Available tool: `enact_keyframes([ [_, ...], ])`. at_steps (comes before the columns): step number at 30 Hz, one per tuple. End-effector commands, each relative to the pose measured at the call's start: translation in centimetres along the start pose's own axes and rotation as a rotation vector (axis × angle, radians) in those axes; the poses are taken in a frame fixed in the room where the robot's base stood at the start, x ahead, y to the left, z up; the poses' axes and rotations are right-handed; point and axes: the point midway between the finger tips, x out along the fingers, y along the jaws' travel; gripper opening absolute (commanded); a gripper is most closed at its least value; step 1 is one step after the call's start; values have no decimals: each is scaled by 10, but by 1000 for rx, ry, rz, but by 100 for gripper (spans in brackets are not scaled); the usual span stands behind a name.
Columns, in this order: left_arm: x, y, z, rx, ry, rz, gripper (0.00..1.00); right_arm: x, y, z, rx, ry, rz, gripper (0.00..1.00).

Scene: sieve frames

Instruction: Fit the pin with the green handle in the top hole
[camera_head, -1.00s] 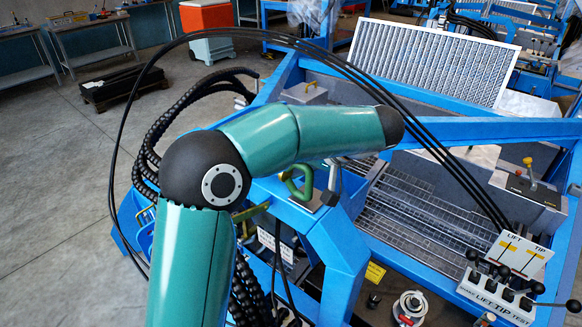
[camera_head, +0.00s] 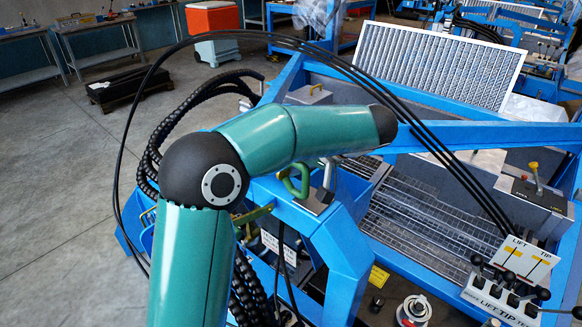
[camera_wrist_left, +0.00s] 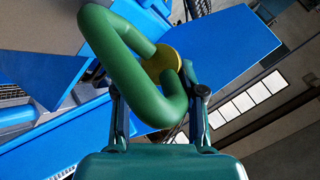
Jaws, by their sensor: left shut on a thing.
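The green looped handle (camera_head: 294,181) of the pin shows in the head view just below my teal left forearm, above a blue beam of the machine. In the left wrist view the handle (camera_wrist_left: 118,50) fills the space between the fingers of my left gripper (camera_wrist_left: 158,98), which is shut on it. A yellow round part (camera_wrist_left: 163,64) shows behind the handle. The pin's shaft and the top hole are hidden or cannot be made out. My right gripper is in neither view.
The blue machine frame (camera_head: 345,262) stands close under my left arm. Black hoses (camera_head: 380,92) arch over it. A lever box (camera_head: 505,295) stands at the lower right. A second, olive-coloured handle (camera_head: 253,214) sits lower left of the green one. Open concrete floor lies left.

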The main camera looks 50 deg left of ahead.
Motion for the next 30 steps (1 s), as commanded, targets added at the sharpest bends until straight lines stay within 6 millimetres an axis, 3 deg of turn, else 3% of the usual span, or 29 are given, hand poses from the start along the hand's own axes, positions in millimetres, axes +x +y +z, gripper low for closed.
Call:
enact_keyframes([
  [30,8,-6,-6,-2,2,-2,0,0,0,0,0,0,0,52],
])
